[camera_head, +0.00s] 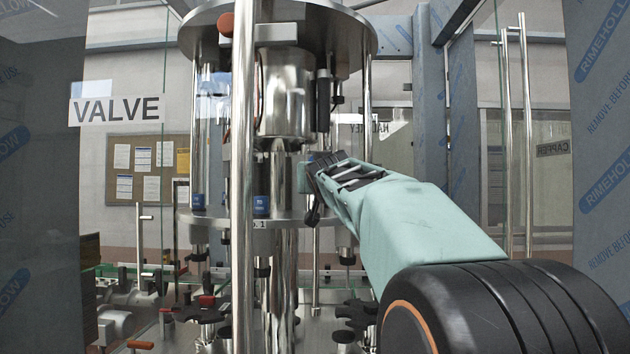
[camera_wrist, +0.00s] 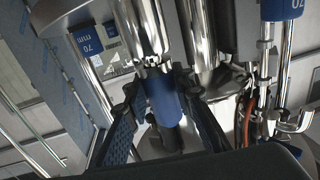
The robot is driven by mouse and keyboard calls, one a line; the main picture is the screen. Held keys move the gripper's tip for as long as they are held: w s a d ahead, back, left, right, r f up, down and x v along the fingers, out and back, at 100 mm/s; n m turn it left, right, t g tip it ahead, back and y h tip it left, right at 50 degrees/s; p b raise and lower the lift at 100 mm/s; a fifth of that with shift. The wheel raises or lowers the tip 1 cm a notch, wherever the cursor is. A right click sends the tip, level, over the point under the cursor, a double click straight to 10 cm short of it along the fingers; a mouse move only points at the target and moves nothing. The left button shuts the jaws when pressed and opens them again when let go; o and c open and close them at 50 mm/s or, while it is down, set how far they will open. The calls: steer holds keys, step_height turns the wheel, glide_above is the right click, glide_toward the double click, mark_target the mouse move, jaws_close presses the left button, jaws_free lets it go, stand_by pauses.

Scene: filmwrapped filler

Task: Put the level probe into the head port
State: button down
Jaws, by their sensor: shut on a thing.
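My gripper (camera_head: 317,186) reaches in from the right to the middle of the filler, just above its lower round plate (camera_head: 222,221). In the wrist view its two dark fingers close on the sides of a blue cylindrical part, which I take as the level probe (camera_wrist: 163,98). A bright chrome tube (camera_wrist: 146,32) lines up with the blue part, away from the fingers; I cannot tell whether it belongs to the probe. In the head view the fingers largely hide the held part. I cannot make out the head port; the filler's shiny metal cylinder (camera_head: 285,95) hangs above and left of my gripper.
An upright chrome post (camera_head: 243,150) stands in front of the filler at left. A top plate (camera_head: 205,38) spans above. Black star knobs (camera_head: 200,314) and fittings crowd below. Clear panels and film-wrapped posts (camera_head: 604,150) flank the opening. A blue-labelled tube (camera_wrist: 281,10) is close right.

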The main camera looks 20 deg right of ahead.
steer(key=shift+f, duration=0.2)
stand_by(0.4)
steer(key=c, duration=1.6)
jaws_free()
steer(key=shift+r, duration=5)
steer(key=shift+a+f, duration=0.1)
